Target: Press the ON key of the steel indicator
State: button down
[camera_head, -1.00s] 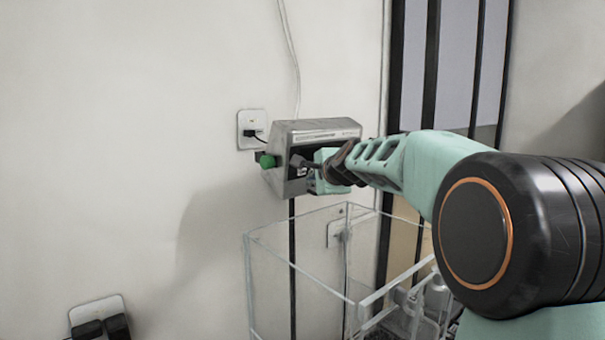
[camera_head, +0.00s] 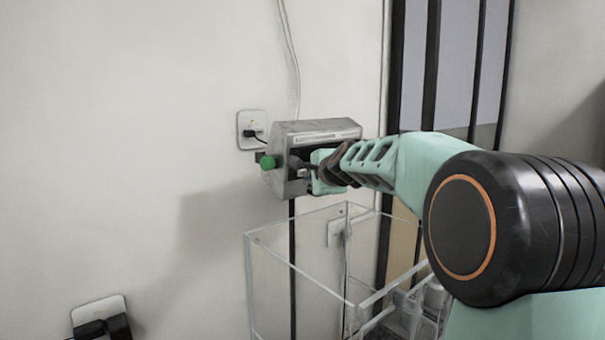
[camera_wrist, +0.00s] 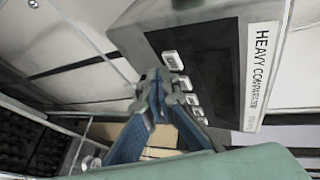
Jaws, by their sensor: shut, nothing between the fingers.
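The steel indicator (camera_head: 325,127) is a grey box on a dark post with a green knob (camera_head: 268,162) on its left side. In the wrist view its body (camera_wrist: 125,30) is tilted, with a dark face, a "HEAVY COMPARATOR" label (camera_wrist: 262,60) and a row of light keys. The key at the upper end of the row (camera_wrist: 173,61) has blurred lettering, possibly ON. My gripper (camera_head: 298,163) is shut and empty, in front of the indicator's face. In the wrist view its fingertips (camera_wrist: 156,78) are close beside that end key and overlap the row; contact cannot be told.
A clear glass enclosure (camera_head: 300,268) stands below the indicator and my arm. A wall socket (camera_head: 252,122) with a plug is behind the indicator's left side, and a cable (camera_head: 291,60) runs up the wall. Another socket (camera_head: 98,308) is at lower left. The wall side left is free.

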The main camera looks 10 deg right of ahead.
jog(key=shift+w+a+r+p, duration=0.1)
jog(key=shift+w+a+p, duration=0.1)
jog(key=shift+w+p, duration=0.2)
dwell(0.4)
jog(key=shift+s, duration=0.1)
dwell(0.4)
jog(key=shift+s+d+b, duration=0.5)
jog(key=shift+s+b, duration=0.3)
jog(key=shift+b, duration=0.4)
jog(key=shift+f, duration=0.2)
jog(key=s+d+b, duration=0.2)
jog(key=b, duration=0.1)
jog(key=s+b, duration=0.2)
jog(key=shift+d+f, duration=0.3)
jog(key=shift+d, duration=0.1)
